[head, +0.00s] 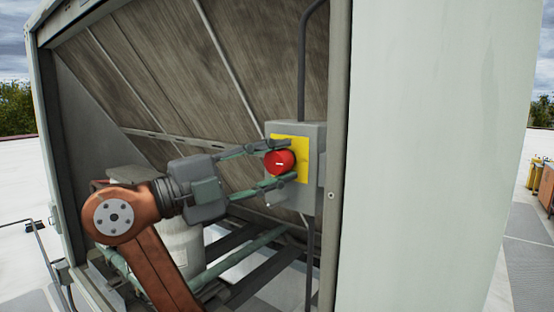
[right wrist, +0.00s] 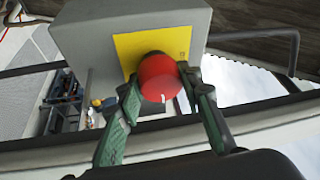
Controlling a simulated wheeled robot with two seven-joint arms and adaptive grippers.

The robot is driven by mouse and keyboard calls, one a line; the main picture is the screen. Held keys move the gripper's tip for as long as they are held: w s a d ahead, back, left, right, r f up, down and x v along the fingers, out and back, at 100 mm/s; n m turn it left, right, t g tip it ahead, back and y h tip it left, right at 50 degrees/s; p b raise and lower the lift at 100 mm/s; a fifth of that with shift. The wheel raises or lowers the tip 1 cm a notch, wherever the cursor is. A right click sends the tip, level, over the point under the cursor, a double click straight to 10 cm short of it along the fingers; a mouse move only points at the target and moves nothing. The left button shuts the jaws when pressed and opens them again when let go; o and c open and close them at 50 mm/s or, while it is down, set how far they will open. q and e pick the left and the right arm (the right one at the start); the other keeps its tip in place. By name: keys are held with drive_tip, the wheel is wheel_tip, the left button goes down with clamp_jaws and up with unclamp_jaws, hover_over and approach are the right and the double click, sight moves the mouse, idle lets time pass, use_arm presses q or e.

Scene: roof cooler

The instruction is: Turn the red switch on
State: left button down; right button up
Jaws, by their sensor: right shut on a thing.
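The red switch (head: 279,162) is a round red knob with a small white mark, on a yellow plate (head: 303,160) on the front of a grey box (head: 312,135). My right gripper (head: 292,161) reaches it from the left, with one finger above and one below the knob. In the right wrist view the red switch (right wrist: 158,78) sits between the two green fingers of my right gripper (right wrist: 158,85), which are shut on its sides. The knob's back is hidden. My left gripper is in neither view.
The box is fixed inside the cooler's open frame, beside a wide pale panel (head: 430,150). Conduits run above and below it. Brown slanted panels (head: 230,60) stand behind, and metal rails (head: 240,262) lie below. Yellow cylinders (head: 536,173) stand far right.

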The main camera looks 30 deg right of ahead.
drive_tip(key=shift+r, duration=0.1)
idle(0.4)
drive_tip(key=o, duration=1.2)
drive_tip(key=shift+a, duration=0.1)
drive_tip(key=shift+c, duration=0.2)
drive_tip(key=shift+a, duration=0.1)
drive_tip(key=a+f, duration=0.1)
drive_tip(key=a, duration=1)
drive_tip(key=shift+a+f, duration=0.4)
